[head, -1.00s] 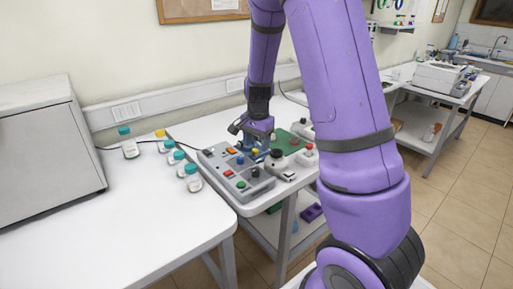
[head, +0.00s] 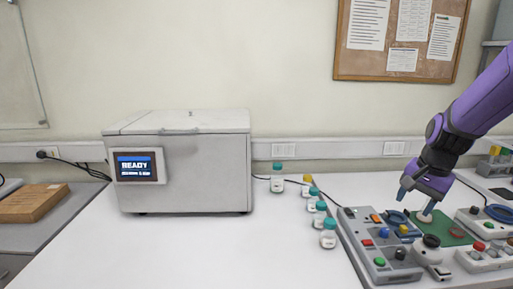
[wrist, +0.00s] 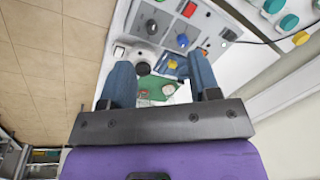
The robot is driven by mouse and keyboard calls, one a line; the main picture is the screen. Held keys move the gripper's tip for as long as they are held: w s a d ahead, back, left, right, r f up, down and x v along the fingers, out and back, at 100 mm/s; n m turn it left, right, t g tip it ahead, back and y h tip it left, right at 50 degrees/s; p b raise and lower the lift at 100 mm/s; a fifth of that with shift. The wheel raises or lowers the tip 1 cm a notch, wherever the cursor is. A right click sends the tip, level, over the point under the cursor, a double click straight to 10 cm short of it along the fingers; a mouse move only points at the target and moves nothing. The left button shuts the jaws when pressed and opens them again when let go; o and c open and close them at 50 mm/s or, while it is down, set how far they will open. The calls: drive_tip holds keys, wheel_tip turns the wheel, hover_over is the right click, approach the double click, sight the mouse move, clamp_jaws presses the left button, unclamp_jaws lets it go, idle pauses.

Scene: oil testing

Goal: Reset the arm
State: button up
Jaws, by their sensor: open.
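My purple arm (head: 478,115) reaches in from the right edge of the head view. My gripper (head: 414,204) points down above the grey button panel and green mat. Its two blue fingers stand apart in the wrist view (wrist: 161,80), with nothing between them that I can see as held. The grey control panel (head: 366,232) has red, green, black, blue and yellow buttons and lies below and left of the fingers. The green mat (head: 452,232) lies under the gripper. Whether a fingertip touches anything is unclear.
A grey machine (head: 200,170) with a lit READY screen (head: 137,166) stands on the white table (head: 220,250). Several capped bottles (head: 328,235) stand in a row left of the panel. A second panel (head: 484,258) is at the right edge. The table front is clear.

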drive_tip(key=s+a+r+n+t, duration=0.1)
drive_tip(key=s+a+r+n, duration=0.1)
drive_tip(key=s, duration=0.5)
drive_tip(key=s+a+r+n+t, duration=0.1)
drive_tip(key=s+a+r+n, duration=0.2)
drive_tip(key=s+r, duration=0.3)
drive_tip(key=s+a+r+n+t+h, duration=0.1)
drive_tip(key=s+a+r+n, duration=0.2)
drive_tip(key=s, duration=0.5)
wheel_tip(320, 180, up, 2)
drive_tip(key=shift+s+r+n, duration=0.1)
drive_tip(key=shift+s+n, duration=0.05)
drive_tip(key=shift+n, duration=0.75)
